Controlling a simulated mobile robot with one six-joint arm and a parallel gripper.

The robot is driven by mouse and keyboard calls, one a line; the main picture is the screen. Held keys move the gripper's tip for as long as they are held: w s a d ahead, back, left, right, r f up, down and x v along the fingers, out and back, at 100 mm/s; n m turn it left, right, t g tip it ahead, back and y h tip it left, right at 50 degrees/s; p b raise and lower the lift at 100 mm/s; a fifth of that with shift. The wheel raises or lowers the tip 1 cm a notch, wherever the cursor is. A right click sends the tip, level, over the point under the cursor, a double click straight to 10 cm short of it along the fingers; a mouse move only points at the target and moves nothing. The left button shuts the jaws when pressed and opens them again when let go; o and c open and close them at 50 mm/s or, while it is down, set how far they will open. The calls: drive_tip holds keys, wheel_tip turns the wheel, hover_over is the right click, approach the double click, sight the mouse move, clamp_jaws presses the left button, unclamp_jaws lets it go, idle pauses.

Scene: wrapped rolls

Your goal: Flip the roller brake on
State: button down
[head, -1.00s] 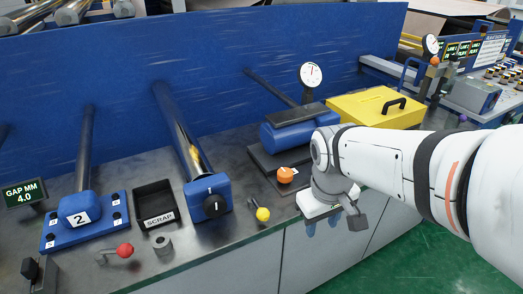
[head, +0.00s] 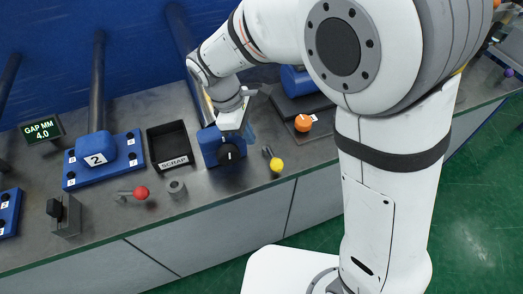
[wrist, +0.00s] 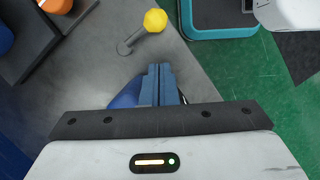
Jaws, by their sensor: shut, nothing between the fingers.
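No label naming the roller brake is readable. A blue roller block (head: 210,147) carries a black round knob with a white mark (head: 231,154). A short lever with a yellow ball (head: 277,165) stands to its right; the ball also shows at the top of the wrist view (wrist: 155,20). My gripper (head: 250,134) is above the bench by the blue block, its blue fingers pointing down. In the wrist view the fingers (wrist: 160,80) are together and empty, with part of the blue block (wrist: 128,96) behind them. My gripper hides part of the block and roller.
A red-ball lever (head: 141,193), a small metal cup (head: 177,188) and a black scrap bin (head: 168,142) are to the left. A black switch on a grey box (head: 62,212) stands farther left. An orange ball (head: 303,122) is to the right.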

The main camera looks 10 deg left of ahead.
drive_tip(key=shift+w+d, duration=0.1)
drive_tip(key=p+x, duration=0.1)
drive_tip(key=x, duration=0.9)
idle(0.4)
